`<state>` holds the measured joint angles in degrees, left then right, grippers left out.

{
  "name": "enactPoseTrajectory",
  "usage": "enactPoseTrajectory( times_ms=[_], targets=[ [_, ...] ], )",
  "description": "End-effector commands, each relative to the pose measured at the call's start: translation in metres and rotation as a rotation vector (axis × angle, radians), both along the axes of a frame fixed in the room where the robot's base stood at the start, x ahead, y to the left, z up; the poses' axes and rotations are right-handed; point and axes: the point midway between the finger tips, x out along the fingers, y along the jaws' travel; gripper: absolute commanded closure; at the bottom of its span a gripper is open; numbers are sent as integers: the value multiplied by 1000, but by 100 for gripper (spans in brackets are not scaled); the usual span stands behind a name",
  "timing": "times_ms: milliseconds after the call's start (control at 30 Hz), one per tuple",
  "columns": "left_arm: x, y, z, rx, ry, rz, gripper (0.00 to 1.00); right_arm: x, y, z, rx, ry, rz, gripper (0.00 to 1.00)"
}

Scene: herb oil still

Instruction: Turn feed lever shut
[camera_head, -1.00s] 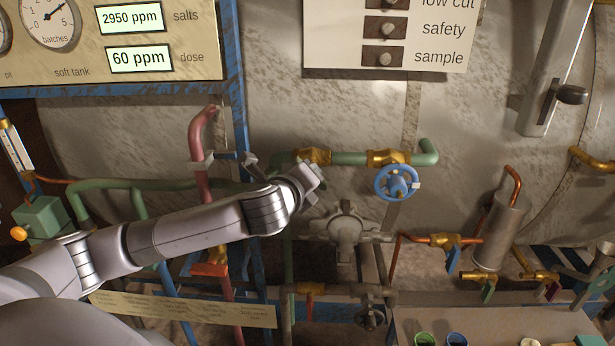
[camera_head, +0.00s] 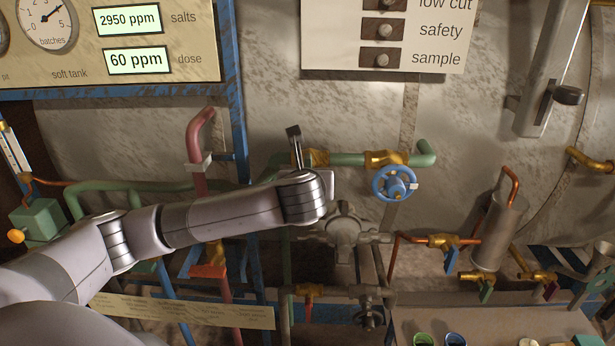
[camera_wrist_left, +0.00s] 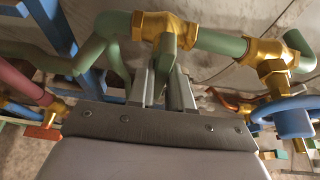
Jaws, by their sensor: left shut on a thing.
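The feed lever (camera_wrist_left: 166,52) is a green handle on a brass valve (camera_wrist_left: 148,27) in a green pipe. In the left wrist view it runs down from the valve between the two fingers of my left gripper (camera_wrist_left: 166,88), which is shut on it. In the head view the brass valve (camera_head: 319,158) sits at the left end of the upper green pipe, and my left gripper (camera_head: 296,150) is just left of it. There my wrist and gripper hide the lever. My right gripper is in neither view.
A blue handwheel (camera_head: 395,183) hangs below a second brass fitting to the right. A red pipe (camera_head: 197,150) rises to the left. A grey round fitting (camera_head: 344,225) sits below my wrist. A bench (camera_head: 490,325) with small pots is at lower right.

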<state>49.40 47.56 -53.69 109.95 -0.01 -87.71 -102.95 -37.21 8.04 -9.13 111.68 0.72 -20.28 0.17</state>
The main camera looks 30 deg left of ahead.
Motion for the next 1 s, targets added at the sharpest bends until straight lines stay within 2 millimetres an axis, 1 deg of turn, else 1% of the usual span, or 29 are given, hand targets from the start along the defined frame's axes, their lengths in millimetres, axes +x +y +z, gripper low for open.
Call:
enactPoseTrajectory(
  times_ms=[233, 667, 700, 733, 767, 1000],
  targets=[
    [0, -1, -1, 47, 30, -2, 100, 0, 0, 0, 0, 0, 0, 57],
    [0, -1, -1, 53, 34, -2, 100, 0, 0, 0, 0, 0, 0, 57],
    [0, -1, -1, 53, 34, -3, 74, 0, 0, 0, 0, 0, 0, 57],
    [0, -1, -1, 53, 34, -3, 65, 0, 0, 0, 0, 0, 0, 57],
    [0, -1, -1, 53, 34, -3, 60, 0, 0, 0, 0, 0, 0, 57],
    [0, -1, 0, 52, 32, -2, 60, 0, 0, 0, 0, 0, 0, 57]
  ],
)
